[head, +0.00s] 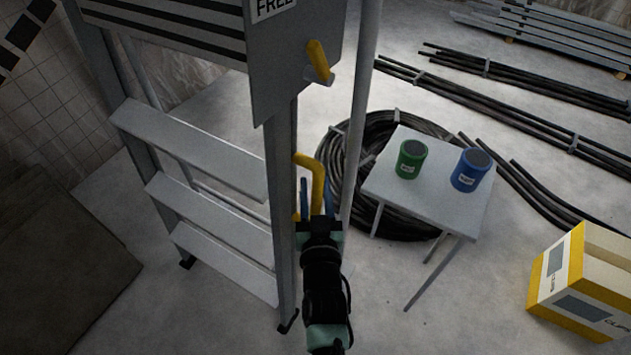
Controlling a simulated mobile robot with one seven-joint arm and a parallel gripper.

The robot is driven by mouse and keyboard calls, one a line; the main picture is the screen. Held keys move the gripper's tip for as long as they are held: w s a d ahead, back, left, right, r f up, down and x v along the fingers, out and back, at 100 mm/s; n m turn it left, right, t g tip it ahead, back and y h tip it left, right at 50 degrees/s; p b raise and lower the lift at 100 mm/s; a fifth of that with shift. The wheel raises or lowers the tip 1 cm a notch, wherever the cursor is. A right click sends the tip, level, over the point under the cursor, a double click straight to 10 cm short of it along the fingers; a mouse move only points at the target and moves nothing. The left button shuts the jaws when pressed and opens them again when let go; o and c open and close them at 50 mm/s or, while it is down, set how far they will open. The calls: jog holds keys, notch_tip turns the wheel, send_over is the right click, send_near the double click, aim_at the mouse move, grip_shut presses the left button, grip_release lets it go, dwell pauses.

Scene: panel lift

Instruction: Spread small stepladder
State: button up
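The small stepladder (208,215) stands upright at the left, grey, with flat treads between its side rails. A thin pole (357,110) stands to the right of its near rail. A bent yellow handle (311,165) sticks out from that rail. A second yellow handle (318,58) is on the grey panel at the ladder's top. My gripper (317,200) reaches up from below to the lower handle, with its blue fingers on either side of the handle's lower part. I cannot tell whether the fingers touch it.
A small grey table (425,200) with a green can (411,159) and a blue can (470,170) stands to the right. A black cable coil (340,150) lies behind it. A yellow-white box (585,285) is at lower right. Dark pipes (500,105) lie behind.

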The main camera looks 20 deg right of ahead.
jog(key=shift+w+d, duration=0.2)
jog(key=shift+w, duration=0.25)
grip_shut()
dwell(1.2)
